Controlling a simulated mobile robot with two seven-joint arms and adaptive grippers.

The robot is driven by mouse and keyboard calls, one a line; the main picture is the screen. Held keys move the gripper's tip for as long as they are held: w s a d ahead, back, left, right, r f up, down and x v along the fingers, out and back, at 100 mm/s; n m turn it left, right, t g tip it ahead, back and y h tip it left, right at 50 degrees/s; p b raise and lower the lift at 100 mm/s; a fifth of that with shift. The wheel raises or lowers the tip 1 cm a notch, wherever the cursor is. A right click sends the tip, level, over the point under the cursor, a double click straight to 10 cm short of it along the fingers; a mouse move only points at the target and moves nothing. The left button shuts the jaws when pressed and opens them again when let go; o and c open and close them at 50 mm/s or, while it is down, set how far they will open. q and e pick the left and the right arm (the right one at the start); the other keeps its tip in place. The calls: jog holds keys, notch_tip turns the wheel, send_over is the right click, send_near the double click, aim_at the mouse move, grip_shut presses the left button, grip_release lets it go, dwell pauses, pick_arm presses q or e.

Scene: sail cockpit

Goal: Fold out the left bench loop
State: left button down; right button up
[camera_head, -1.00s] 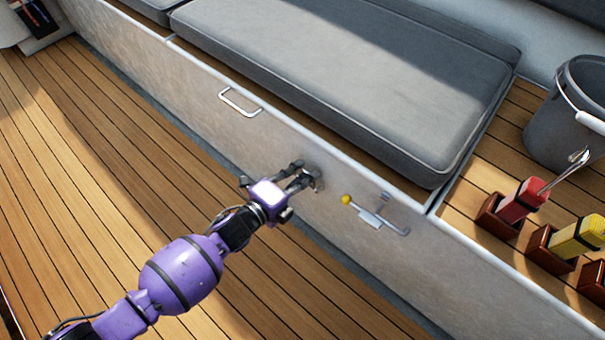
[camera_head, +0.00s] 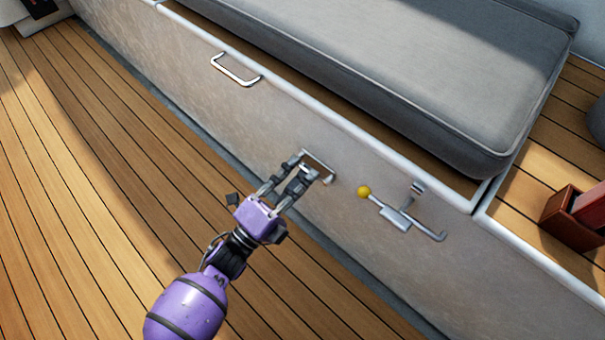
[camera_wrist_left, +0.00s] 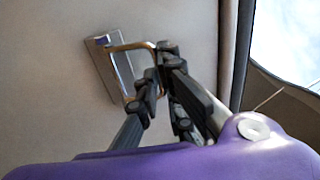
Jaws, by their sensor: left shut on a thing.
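The bench loop, a thin metal loop (camera_head: 319,161), is on the pale bench front below the grey cushion. In the left wrist view the loop (camera_wrist_left: 130,46) stands out from its small metal mounting plate (camera_wrist_left: 105,72). My left gripper (camera_head: 314,169) comes from the lower left and is shut on the loop's outer part. In the left wrist view its dark fingers (camera_wrist_left: 154,80) cover part of the loop. How far the loop has swung is hard to tell. My right gripper is not in view.
A metal handle (camera_head: 235,71) sits farther left on the bench front. A latch lever with a yellow knob (camera_head: 364,192) is close to the right of the gripper. A wooden holder (camera_head: 568,222) stands at the right. The plank floor (camera_head: 110,200) is clear.

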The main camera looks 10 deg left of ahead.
pick_arm(q)
jog(key=shift+a+f+b, duration=0.1)
jog(key=shift+f+b, duration=0.1)
jog(key=shift+b, duration=0.35)
jog(key=shift+s, duration=0.1)
jog(key=c, duration=1.9)
grip_release()
jog(key=shift+c, duration=0.2)
jog(key=v, duration=1.2)
jog(key=shift+f, duration=0.25)
